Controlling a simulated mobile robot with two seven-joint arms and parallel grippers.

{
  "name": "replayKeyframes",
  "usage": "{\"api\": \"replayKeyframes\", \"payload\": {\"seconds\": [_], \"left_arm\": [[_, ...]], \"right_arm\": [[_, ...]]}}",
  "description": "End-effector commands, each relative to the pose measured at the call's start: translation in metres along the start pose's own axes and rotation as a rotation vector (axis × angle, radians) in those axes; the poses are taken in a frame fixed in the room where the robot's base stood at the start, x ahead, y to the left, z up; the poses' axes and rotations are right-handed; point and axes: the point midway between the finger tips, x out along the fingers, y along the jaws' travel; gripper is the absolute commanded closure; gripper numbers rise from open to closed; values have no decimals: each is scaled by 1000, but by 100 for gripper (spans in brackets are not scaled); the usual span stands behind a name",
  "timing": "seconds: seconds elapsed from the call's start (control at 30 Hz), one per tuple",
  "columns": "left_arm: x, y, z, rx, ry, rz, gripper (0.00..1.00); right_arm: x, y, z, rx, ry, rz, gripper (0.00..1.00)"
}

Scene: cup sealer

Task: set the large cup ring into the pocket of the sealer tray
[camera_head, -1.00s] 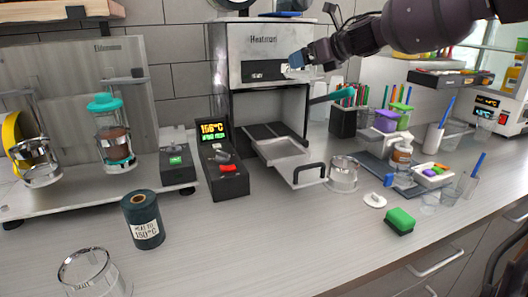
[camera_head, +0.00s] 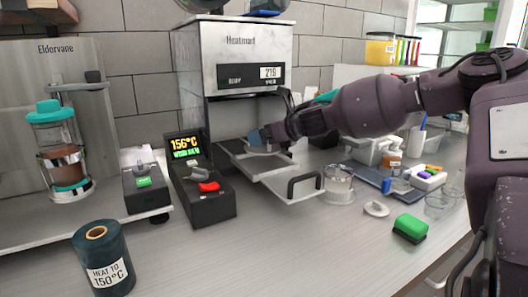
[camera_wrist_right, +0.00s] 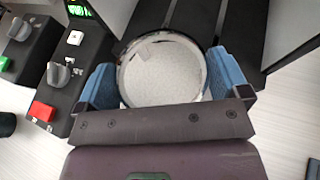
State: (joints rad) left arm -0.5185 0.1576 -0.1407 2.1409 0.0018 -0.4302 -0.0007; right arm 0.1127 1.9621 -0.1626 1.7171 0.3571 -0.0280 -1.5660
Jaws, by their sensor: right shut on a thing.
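The sealer (camera_head: 235,62) is the steel-fronted machine at the back, labelled Heatmart. Its grey tray (camera_head: 297,187) is pulled out toward the front, with a black handle. My right gripper (camera_head: 262,142) is low over the back part of the tray, under the sealer's head. A pale, speckled surface shows through the ring. I cannot tell whether the ring is in the pocket or above it. My left gripper is not in view.
A black control box (camera_head: 203,190) reading 156°C stands left of the tray. A clear container (camera_head: 339,184) stands right of it. A green sponge (camera_head: 410,228) and a dark roll (camera_head: 102,258) are nearer the front. The front middle counter is clear.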

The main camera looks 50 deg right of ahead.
Motion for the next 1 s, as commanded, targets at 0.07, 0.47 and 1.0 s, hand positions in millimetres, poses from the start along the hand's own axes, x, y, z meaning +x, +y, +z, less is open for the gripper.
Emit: {"api": "replayKeyframes", "payload": {"seconds": [0.07, 0.47, 1.0], "left_arm": [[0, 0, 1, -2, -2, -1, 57], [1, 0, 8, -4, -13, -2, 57], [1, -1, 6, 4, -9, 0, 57]], "right_arm": [[2, 0, -3, -1, -2, 0, 35], [16, 0, -39, 0, 0, -1, 35], [18, 0, -43, -2, -1, -1, 0]]}}
